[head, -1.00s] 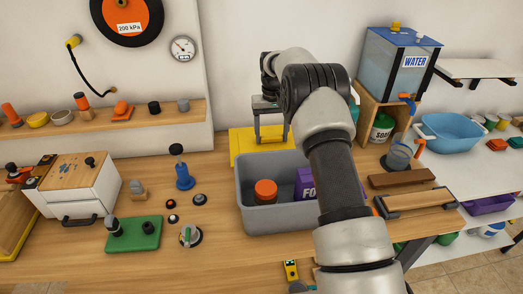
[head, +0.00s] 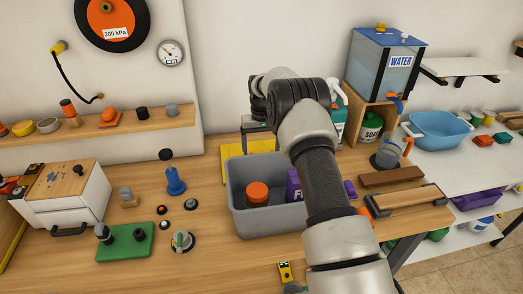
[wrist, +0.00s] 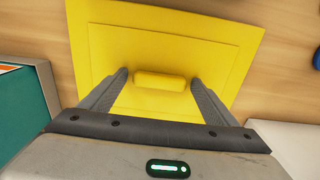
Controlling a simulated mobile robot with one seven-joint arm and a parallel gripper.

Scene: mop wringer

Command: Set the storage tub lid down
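The yellow storage tub lid (head: 208,168) lies behind the grey storage tub (head: 270,220), partly hidden by the tub and my arm. In the wrist view the lid (wrist: 210,40) looks flat on the wooden bench, with its raised yellow handle (wrist: 160,79) facing me. My gripper (wrist: 158,80) is open over the lid. One finger stands on each side of the handle, with a visible gap between each finger and the handle. In the head view my gripper (head: 259,138) is low over the lid, partly hidden by my wrist.
The tub holds an orange-lidded jar (head: 257,192) and a purple box (head: 294,188). A teal bottle (head: 340,118) and a soap container (head: 370,128) stand to the right. A teal object (wrist: 22,110) is close by at left in the wrist view.

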